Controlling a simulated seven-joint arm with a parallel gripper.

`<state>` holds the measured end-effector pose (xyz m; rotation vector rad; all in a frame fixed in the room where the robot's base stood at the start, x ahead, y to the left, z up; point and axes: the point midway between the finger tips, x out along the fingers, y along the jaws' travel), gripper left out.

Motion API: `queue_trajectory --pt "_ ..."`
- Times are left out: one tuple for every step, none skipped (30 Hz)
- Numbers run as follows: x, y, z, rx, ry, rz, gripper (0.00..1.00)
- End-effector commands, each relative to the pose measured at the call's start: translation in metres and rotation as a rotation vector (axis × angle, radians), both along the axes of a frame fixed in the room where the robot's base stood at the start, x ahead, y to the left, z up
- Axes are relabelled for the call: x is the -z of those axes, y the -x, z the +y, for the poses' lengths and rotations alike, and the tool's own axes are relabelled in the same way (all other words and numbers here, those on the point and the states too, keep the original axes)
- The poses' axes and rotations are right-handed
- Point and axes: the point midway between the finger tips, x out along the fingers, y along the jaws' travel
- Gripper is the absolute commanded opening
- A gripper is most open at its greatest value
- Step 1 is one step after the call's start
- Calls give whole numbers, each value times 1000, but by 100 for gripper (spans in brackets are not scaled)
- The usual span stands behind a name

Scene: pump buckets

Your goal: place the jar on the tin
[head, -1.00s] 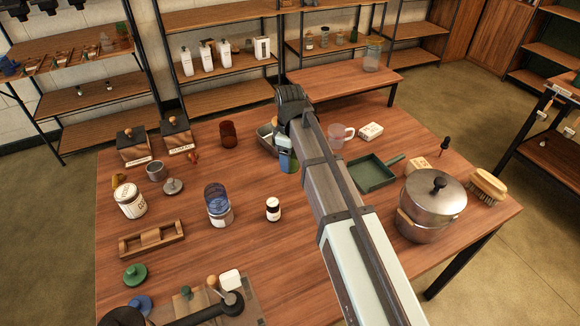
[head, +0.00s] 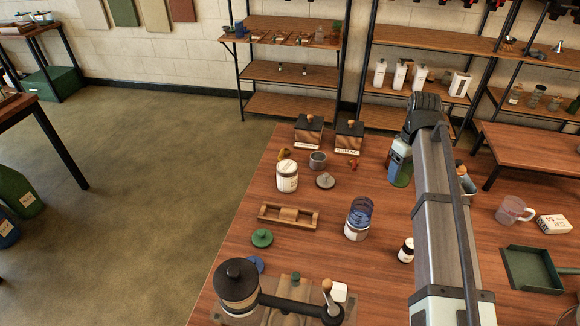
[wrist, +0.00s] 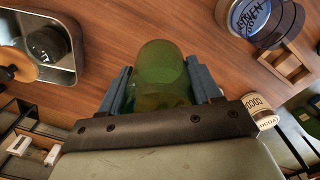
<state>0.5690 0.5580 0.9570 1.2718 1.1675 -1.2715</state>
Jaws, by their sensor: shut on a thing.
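A green glass jar (head: 402,176) is held in my gripper (head: 401,152), above the table's far part. In the wrist view the green jar (wrist: 162,75) sits between the two blue fingers of my gripper (wrist: 163,88), which is shut on it. A white tin (head: 287,178) with a label stands left of my gripper; in the wrist view the white tin (wrist: 264,115) shows at the right, labelled COCOA. I cannot tell which tin the task means.
A wooden stand (head: 288,217) lies left of the blue jar. A small dark-capped bottle (head: 406,251) stands beside my arm. A grey cup (head: 318,160), a grey lid (head: 325,180) and two wooden boxes (head: 308,131) are near the table's back. A grinder (head: 238,285) fills the front left.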

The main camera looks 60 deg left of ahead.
Motion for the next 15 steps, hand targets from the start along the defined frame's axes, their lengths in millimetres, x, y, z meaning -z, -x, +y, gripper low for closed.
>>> queue_trajectory --pt "-5 8 23 -4 -1 -1 26" --pt "-7 14 33 -4 -1 -1 26" --pt "-10 22 47 -2 -1 -1 26" --pt "-13 28 57 -1 -1 -1 26" --pt "-15 34 68 -1 -1 -1 26" --pt "-18 43 81 1 -1 -1 26" --pt "-21 50 91 1 -1 -1 26" --pt "-23 57 101 3 -1 -1 26" --pt "-26 67 114 3 -1 -1 26" --pt "-29 74 124 5 -1 -1 26" --pt "-31 82 134 5 -1 -1 26" --pt "-34 92 147 6 -1 0 26" --pt "-36 100 157 7 -1 0 26" --pt "-39 109 166 8 -1 -1 26" --pt "-42 120 178 9 -1 -1 26"
